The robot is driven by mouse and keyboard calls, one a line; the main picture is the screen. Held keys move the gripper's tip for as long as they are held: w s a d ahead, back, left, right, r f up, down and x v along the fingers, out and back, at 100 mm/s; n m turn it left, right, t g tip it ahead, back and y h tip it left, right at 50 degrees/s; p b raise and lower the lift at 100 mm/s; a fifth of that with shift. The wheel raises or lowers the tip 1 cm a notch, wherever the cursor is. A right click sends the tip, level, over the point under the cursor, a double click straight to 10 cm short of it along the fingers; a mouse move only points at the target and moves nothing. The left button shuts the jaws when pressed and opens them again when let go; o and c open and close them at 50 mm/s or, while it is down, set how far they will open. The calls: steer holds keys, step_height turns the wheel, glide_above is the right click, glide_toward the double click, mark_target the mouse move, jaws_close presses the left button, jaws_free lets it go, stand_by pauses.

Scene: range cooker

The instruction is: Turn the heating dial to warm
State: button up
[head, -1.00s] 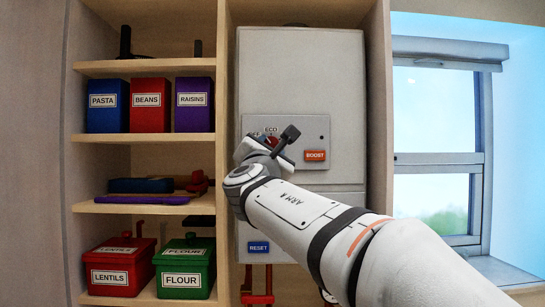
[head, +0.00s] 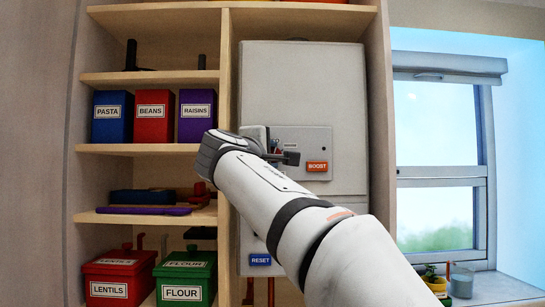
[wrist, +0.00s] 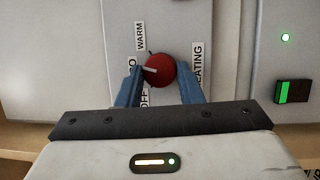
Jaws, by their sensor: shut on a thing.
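The red heating dial (wrist: 160,71) sits on the pale panel in the wrist view, with a white pointer line aimed left at the partly hidden ECO label (wrist: 132,66). The WARM label (wrist: 140,36) is up and left of the dial. The OFF label (wrist: 144,99) is below left, partly behind a finger. The HEATING label (wrist: 197,62) runs along the right. My gripper (wrist: 160,77) is shut on the dial, one blue finger on each side. In the head view my wrist and gripper (head: 277,147) mostly hide the dial.
The orange BOOST button (head: 317,167) is right of my gripper on the grey boiler (head: 302,85), and the blue RESET label (head: 260,260) is lower down. Shelves with tins and boxes stand close on the left. A window (head: 437,160) is on the right.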

steer(key=m, duration=0.1)
steer(key=m+g+p, duration=0.1)
steer(key=m, duration=0.1)
steer(key=m+g, duration=0.1)
steer(key=m, duration=0.1)
steer(key=shift+r+y, duration=0.3)
steer(key=shift+y, duration=0.1)
steer(key=shift+d+m+g+y+p, duration=0.1)
steer(key=shift+m+g+y+p, duration=0.45)
steer(key=shift+m, duration=0.65)
steer(key=shift+f, duration=0.1)
steer(key=o, duration=1)
steer(key=b+v, duration=0.1)
steer(key=v, duration=0.7)
steer(key=shift+b, duration=0.35)
